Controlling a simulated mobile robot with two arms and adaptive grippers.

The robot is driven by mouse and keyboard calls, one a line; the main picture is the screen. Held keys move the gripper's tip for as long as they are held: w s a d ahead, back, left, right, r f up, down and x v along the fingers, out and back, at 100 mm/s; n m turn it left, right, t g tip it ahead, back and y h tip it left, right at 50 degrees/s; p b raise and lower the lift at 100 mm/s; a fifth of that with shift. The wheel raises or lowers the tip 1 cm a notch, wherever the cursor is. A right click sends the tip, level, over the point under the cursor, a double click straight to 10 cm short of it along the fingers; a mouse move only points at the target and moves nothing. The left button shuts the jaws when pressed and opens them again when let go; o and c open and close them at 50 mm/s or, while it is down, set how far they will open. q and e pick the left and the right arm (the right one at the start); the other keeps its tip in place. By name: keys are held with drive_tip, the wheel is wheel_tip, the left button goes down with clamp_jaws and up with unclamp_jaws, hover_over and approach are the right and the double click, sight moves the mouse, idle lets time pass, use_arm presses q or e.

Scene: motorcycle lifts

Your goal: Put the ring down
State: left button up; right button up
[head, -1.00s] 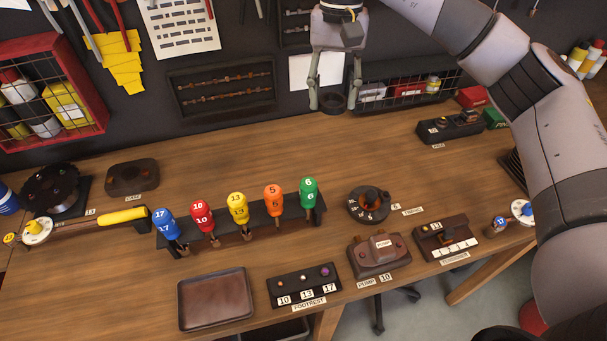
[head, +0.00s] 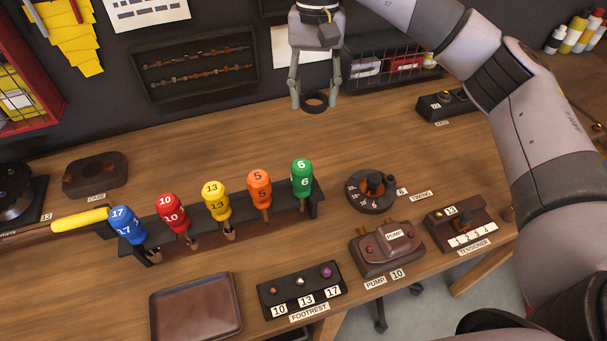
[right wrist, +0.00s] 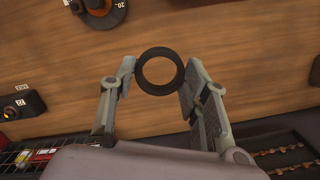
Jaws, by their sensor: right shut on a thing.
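A dark ring (head: 314,108) is between the fingertips of my right gripper (head: 314,98), over the back part of the wooden bench in the head view. In the right wrist view the ring (right wrist: 160,92) is round, black and hollow. The right gripper (right wrist: 157,77) is shut on its outer sides, and bench wood shows through the hole. I cannot tell whether the ring touches the bench. My left gripper is not in view.
The bench (head: 230,145) is clear around the ring. A rack of coloured, numbered handles (head: 235,225) and the timing dial (head: 372,190) stand nearer. Behind are a wire basket (head: 385,62) and a wall rack (head: 195,68). An empty tray (head: 195,308) lies in front.

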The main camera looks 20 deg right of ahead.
wheel_tip(320, 180, down, 15)
drive_tip(key=p, duration=0.2)
drive_tip(key=shift+r+p, duration=0.1)
drive_tip(key=shift+p, duration=0.25)
wheel_tip(320, 180, down, 4)
drive_tip(key=shift+p, duration=0.6)
drive_tip(key=shift+f, duration=0.25)
drive_tip(key=o, duration=1.2)
drive_tip(key=shift+r, duration=0.15)
